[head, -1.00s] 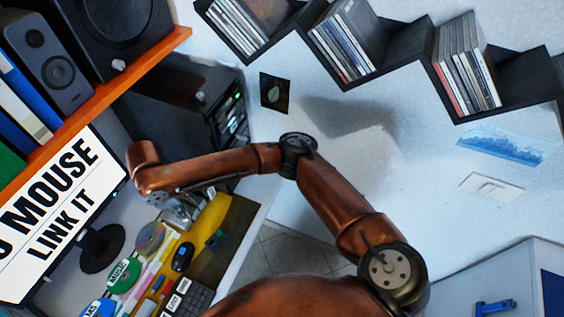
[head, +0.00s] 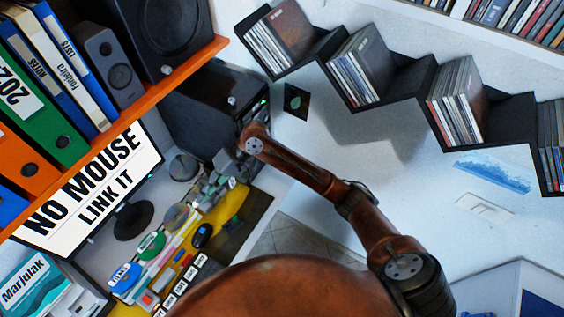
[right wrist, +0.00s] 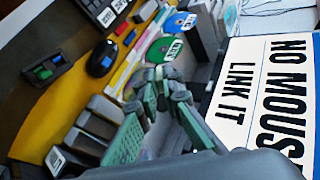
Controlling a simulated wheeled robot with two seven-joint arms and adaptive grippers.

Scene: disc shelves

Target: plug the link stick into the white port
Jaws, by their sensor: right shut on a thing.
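My right arm reaches across the desk, and its grey gripper (head: 218,182) hangs over the desk, between the monitor and the dark computer tower. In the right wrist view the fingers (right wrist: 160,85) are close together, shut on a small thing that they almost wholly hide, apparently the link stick. The computer tower (head: 205,112) stands under the orange shelf, with a small green light at its right edge. My forearm covers part of its front, and I cannot make out the white port. My left gripper is in neither view.
The monitor (head: 100,185) reads "NO MOUSE LINK IT". A black mouse (head: 202,236), round labelled tags and a small holder (right wrist: 46,68) with green and blue pieces lie on the desk. The orange shelf (head: 130,117) overhangs the left. Disc shelves (head: 410,105) line the wall.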

